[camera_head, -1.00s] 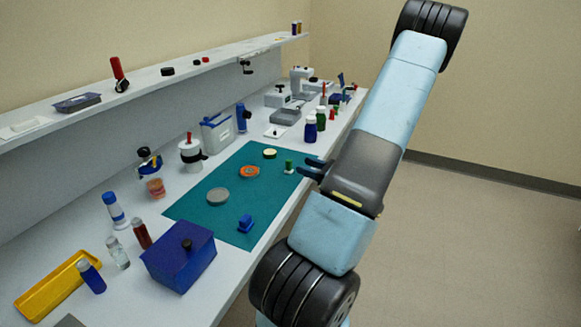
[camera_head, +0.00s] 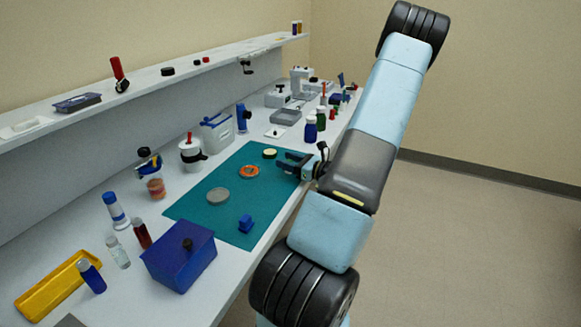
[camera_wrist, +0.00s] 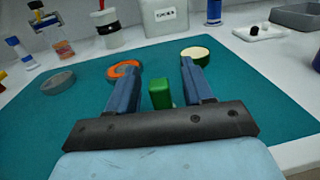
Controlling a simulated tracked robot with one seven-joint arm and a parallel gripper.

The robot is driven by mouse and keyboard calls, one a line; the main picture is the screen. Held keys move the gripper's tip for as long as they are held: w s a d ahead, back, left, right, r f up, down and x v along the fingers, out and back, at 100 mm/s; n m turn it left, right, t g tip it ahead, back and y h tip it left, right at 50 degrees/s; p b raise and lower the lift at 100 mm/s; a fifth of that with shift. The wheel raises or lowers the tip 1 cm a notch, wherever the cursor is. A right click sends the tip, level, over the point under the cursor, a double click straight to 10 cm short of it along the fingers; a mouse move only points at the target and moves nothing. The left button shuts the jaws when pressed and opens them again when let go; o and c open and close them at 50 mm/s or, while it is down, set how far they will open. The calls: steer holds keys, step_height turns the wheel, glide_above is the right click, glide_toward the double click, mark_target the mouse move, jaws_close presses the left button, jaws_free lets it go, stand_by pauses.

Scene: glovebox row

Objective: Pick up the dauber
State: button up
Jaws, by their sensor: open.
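A small upright green piece (camera_wrist: 160,93), which I take to be the dauber, stands on the teal mat (camera_wrist: 90,95). In the wrist view it is between the two blue fingers of my gripper (camera_wrist: 160,66), with a gap on each side. In the head view my gripper (camera_head: 284,161) is low over the right edge of the mat and hides the green piece. My gripper is open and holds nothing. The lower part of the green piece is hidden behind the gripper's dark crossbar in the wrist view.
On the mat lie an orange ring-like disc (camera_head: 250,171), a grey disc (camera_head: 218,195), a pale-topped round tin (camera_head: 269,153) and a blue block-like piece (camera_head: 245,224). A blue box (camera_head: 179,257) stands in front of the mat. Dark blue bottles (camera_head: 311,128) stand beyond my gripper.

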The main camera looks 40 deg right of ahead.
steer(key=shift+c, duration=0.5)
jaws_close()
steer(key=shift+r, duration=0.65)
steer(key=s+a+r, duration=0.1)
steer(key=s+r, duration=1)
steer(key=s, duration=0.3)
steer(key=shift+r, duration=0.35)
